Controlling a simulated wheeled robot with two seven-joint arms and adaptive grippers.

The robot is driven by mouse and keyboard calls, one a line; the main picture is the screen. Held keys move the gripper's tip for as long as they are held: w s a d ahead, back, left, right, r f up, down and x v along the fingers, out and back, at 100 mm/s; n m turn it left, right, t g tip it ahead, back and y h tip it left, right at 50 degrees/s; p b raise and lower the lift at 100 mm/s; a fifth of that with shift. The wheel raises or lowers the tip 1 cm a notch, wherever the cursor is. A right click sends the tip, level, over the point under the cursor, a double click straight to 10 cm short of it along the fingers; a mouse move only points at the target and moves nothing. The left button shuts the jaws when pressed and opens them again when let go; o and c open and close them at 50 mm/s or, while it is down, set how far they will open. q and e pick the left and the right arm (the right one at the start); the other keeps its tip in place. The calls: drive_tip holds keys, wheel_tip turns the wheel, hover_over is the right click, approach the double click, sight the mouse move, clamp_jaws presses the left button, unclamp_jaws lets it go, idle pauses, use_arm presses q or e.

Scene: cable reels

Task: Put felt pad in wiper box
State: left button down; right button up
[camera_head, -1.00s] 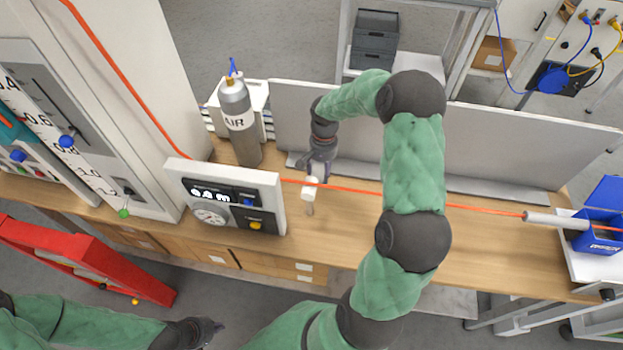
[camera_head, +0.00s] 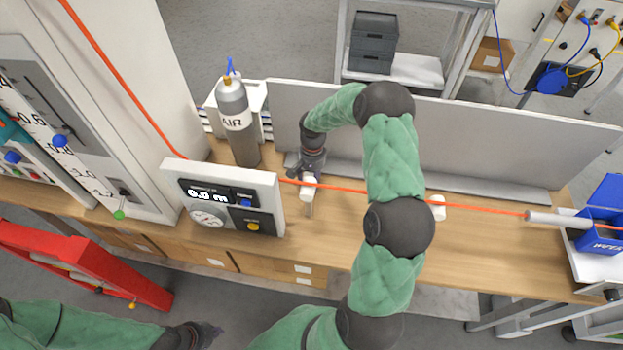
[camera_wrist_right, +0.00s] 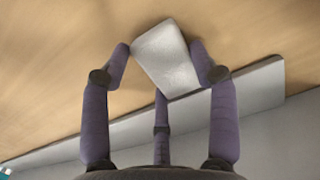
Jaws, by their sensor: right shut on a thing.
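The felt pad (camera_wrist_right: 167,60) is a pale grey-white block between the fingertips of my right gripper (camera_wrist_right: 164,58) in the right wrist view. My right gripper is shut on it. In the head view this gripper (camera_head: 309,172) is at the bench's left half, beside the meter, with a white piece (camera_head: 308,190) at its fingertips by the orange cable. Whether the pad touches the cable cannot be told. The wiper box (camera_head: 606,222) is blue, at the far right, well away from the gripper. My left gripper (camera_head: 205,334) is low at the left; its fingers are too small to judge.
The orange cable (camera_head: 480,209) runs across the wooden bench (camera_head: 340,240) into a white tube (camera_head: 558,219) by the box. Another white piece (camera_head: 437,207) is on the cable. A meter (camera_head: 225,200) and AIR cylinder (camera_head: 238,120) stand left; a grey panel (camera_head: 500,150) stands behind.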

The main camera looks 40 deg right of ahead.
drive_tip(key=shift+f, duration=0.2)
drive_tip(key=o, duration=0.8)
drive_tip(key=shift+o, duration=0.2)
drive_tip(key=shift+r, duration=0.15)
